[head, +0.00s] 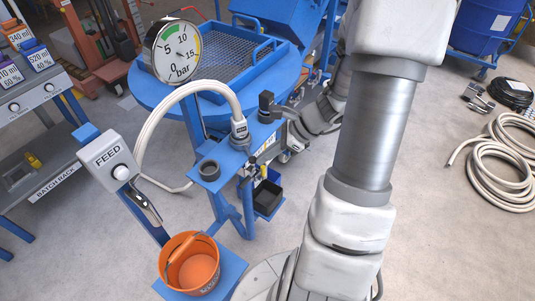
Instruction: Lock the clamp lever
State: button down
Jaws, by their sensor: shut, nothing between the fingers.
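A dark upright lever-like piece (266,103) stands on the blue bracket, right of the hose coupling; I take it for the clamp lever, but it is small here. The white hose (193,88) arches over and ends in a grey coupling (239,130) on the bracket. My gripper (284,113) is just right of the dark piece, at the end of my arm. Its fingers are shut and empty. Whether they touch the piece cannot be told. Part of the bracket behind my wrist is hidden.
A pressure gauge (177,51) stands left of the blue mesh-topped vessel (232,64). A FEED box (109,162) and an orange bucket (190,264) are at front left. A batch rack (58,165) stands far left. Coiled hose (490,150) lies on the open floor at right.

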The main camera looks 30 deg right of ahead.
jog(key=shift+d, duration=0.2)
jog(key=shift+w+d, duration=0.3)
jog(key=shift+d, duration=0.35)
jog(key=shift+p, duration=0.3)
